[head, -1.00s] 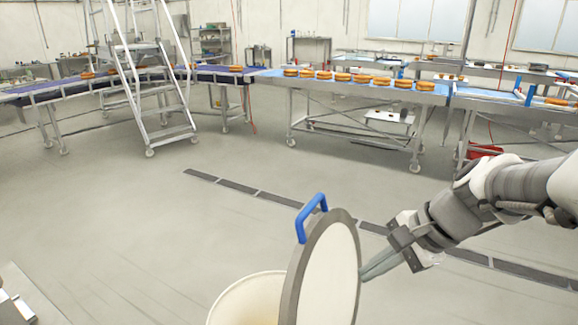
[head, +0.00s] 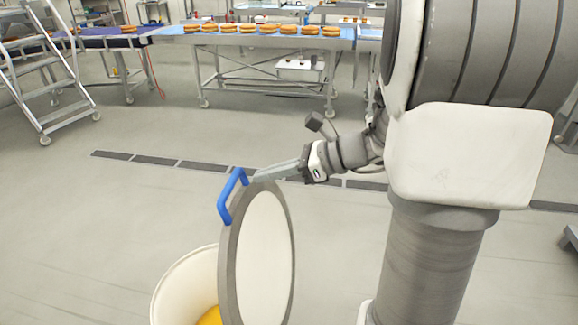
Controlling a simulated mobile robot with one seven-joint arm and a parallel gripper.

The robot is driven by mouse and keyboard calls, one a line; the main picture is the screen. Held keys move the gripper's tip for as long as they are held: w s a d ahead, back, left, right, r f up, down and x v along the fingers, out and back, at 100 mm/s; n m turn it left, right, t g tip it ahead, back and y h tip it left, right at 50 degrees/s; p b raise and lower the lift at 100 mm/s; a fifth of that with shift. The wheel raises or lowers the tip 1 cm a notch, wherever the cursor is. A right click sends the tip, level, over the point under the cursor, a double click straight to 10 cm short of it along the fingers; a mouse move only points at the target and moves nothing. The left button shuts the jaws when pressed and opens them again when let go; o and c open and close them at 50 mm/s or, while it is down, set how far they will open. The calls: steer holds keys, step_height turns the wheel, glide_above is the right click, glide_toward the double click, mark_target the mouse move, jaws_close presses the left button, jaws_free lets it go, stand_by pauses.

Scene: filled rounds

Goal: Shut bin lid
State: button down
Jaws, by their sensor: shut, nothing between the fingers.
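The white round bin (head: 180,284) stands at the bottom centre of the head view, with something yellow-orange (head: 210,316) inside. Its lid (head: 266,258) stands up nearly on edge at the bin's right side, so the bin is open. The lid has a grey rim, a pale inner face and a blue handle (head: 231,196) at its upper left. My gripper (head: 258,177) is shut and empty at the top of the lid, just right of the handle. I cannot tell whether the fingertips touch the rim. The lower part of bin and lid is cut off by the frame.
My own arm fills much of the right side. A conveyor table (head: 270,38) with several filled rounds runs along the back. A wheeled metal stair (head: 45,75) stands at the left. A dark floor drain strip (head: 180,163) crosses the clear grey floor.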

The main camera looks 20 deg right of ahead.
mark_target(234, 183)
steer(key=x, duration=0.5)
stand_by(0.3)
